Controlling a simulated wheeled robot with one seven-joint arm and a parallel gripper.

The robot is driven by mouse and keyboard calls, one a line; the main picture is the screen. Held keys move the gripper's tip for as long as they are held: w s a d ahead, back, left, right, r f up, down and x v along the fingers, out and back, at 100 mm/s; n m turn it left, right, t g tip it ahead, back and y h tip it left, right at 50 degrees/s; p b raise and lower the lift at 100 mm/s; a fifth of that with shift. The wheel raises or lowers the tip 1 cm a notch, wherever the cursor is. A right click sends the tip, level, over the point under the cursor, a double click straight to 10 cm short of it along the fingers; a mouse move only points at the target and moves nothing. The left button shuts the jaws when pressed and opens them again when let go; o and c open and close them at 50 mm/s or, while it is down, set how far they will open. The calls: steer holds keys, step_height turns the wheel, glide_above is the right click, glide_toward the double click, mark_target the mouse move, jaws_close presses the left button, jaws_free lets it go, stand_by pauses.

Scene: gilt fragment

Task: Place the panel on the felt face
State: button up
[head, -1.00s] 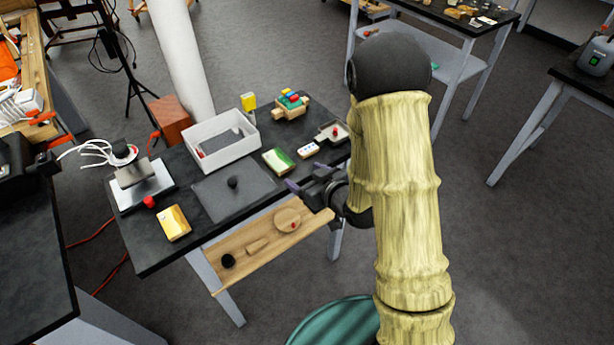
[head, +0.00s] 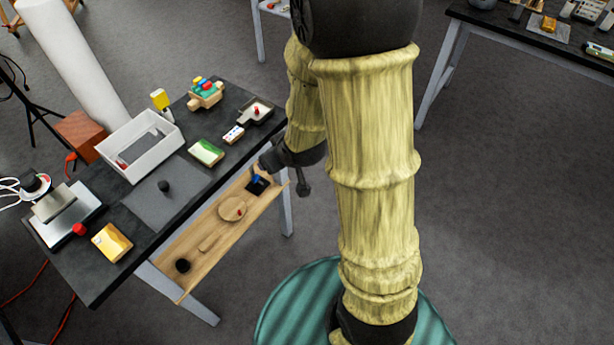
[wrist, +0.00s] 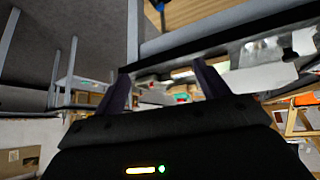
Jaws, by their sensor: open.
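A gold-yellow block (head: 112,242), which looks like the gilt panel, lies flat near the front left corner of the black table in the head view. A flat grey sheet (head: 140,200) with a small black knob on it lies right of it and may be the felt face. A green-and-white block (head: 206,152) lies farther right; I cannot tell if it has felt. My gripper (head: 283,174) is beside the table's right front, near the shelf end, away from the gold block. Its fingers show apart and empty in the wrist view (wrist: 162,85).
A white bin (head: 150,160) and a grey metal stand (head: 62,215) with a red knob are on the table (head: 85,280). A wooden shelf (head: 220,235) along the front holds a round disc, a black puck and a blue item.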

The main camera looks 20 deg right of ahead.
steer(key=s+d+r+m+g, duration=0.1)
steer(key=s+r+g, duration=0.1)
steer(key=s, duration=0.4)
steer(key=s+d+r+m+g+h, duration=0.1)
steer(key=s+d+r+m+g, duration=0.1)
steer(key=s, duration=0.3)
steer(key=shift+s+r+g, duration=0.2)
steer(key=shift+s+g, duration=0.2)
steer(key=shift+g, duration=0.1)
